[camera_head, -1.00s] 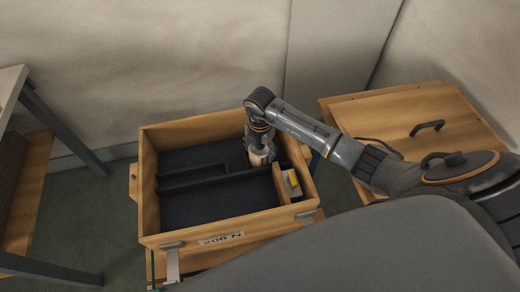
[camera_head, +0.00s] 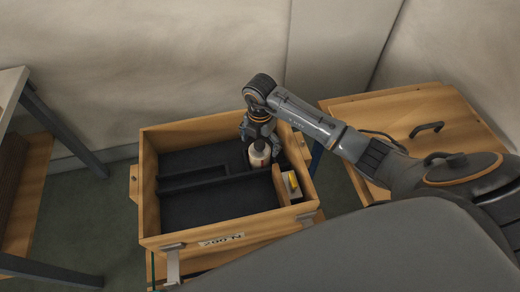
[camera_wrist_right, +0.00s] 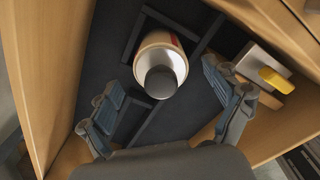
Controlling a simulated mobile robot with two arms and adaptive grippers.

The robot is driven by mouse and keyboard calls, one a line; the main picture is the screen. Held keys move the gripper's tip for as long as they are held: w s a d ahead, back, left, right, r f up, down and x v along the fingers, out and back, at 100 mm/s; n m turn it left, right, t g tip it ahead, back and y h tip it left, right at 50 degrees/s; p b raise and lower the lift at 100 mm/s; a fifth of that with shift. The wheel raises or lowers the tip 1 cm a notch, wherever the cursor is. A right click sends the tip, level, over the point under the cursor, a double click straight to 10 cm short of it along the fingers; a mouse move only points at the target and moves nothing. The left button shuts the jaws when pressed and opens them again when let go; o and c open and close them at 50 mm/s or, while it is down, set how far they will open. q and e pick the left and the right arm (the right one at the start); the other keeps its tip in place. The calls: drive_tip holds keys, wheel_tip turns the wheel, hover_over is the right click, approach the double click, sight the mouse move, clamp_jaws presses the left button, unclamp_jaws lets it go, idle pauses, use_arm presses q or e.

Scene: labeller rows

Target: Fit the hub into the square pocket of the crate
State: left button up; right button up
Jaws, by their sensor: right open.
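A white cylinder with a dark round cap, which I take for the hub (camera_head: 260,154), stands inside the wooden crate (camera_head: 190,240). In the right wrist view the hub (camera_wrist_right: 160,58) has low black walls (camera_wrist_right: 208,34) close around part of it. They look like a square pocket, but I cannot tell how deep the hub sits. My right gripper (camera_head: 257,138) is over the hub, and it hides part of it. In the wrist view the right gripper's fingers (camera_wrist_right: 162,80) are spread wide and apart from the hub. My left gripper is not in view.
A silver and yellow block (camera_wrist_right: 270,75) lies in a wood-walled side section at the crate's right. Black dividers (camera_head: 195,176) cross the crate's dark floor, and its front left is empty. A wooden cabinet (camera_head: 400,115) with handles stands right, a table (camera_head: 12,85) left.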

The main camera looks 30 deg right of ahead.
wheel_tip(320, 180, up, 7)
drive_tip(key=shift+r, duration=0.15)
idle(0.6)
